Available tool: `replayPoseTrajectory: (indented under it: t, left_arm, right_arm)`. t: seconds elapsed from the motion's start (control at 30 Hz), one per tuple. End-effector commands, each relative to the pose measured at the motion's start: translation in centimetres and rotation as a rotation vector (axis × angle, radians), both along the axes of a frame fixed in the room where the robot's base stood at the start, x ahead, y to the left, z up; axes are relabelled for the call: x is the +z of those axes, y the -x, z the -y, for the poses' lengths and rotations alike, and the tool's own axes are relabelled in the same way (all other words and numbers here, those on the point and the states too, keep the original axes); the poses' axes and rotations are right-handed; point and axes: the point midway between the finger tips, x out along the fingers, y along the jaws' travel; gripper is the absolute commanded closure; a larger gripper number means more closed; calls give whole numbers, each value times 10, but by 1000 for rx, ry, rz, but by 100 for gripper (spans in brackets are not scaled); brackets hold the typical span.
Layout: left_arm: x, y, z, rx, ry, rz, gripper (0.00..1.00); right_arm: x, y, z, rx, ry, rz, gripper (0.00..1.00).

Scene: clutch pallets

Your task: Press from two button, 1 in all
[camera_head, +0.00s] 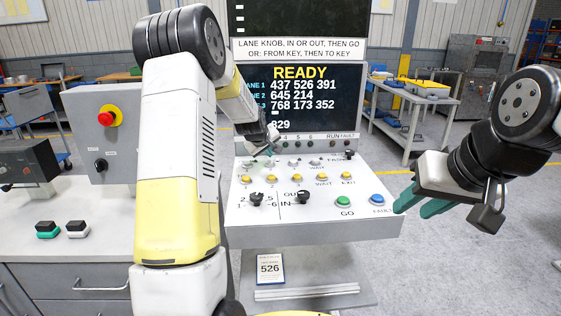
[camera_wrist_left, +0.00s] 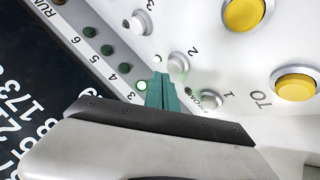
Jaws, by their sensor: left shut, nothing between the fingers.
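The FROM row of small grey buttons shows in the left wrist view: button 2 (camera_wrist_left: 178,62), button 1 (camera_wrist_left: 210,99) and button 3 (camera_wrist_left: 140,20). My left gripper (camera_wrist_left: 163,88) is shut and empty, its teal fingertips beside button 2, on the side towards the lamps. I cannot tell whether they touch the panel. In the head view my left gripper (camera_head: 268,147) is over the upper left of the white control panel (camera_head: 310,232), and partly hides the small buttons. My right gripper (camera_head: 420,204) is at the panel's right, its teal fingers apart and empty.
Larger yellow TO buttons (camera_wrist_left: 295,85) sit beside the FROM row. Black knobs (camera_head: 303,197), a green GO button (camera_head: 344,202) and a blue FAULT button (camera_head: 377,200) are nearer the front. The screen (camera_head: 300,100) behind reads READY. A lamp (camera_wrist_left: 141,86) near the fingertips is lit.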

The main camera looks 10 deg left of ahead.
Motion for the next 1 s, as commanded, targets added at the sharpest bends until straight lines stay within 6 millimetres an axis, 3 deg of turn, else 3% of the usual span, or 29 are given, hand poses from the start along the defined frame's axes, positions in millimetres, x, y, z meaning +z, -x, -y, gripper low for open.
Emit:
replayPoseTrajectory:
  t: [0.23,0.7,1.0]
  left_arm:
    - [2,0,0,0,0,1,100]
    - [45,-1,0,0,0,3,100]
    - [51,0,0,0,0,1,100]
  right_arm:
    - [0,0,0,0,0,0,64]
    - [0,0,0,0,0,0,64]
    - [0,0,0,0,0,0,64]
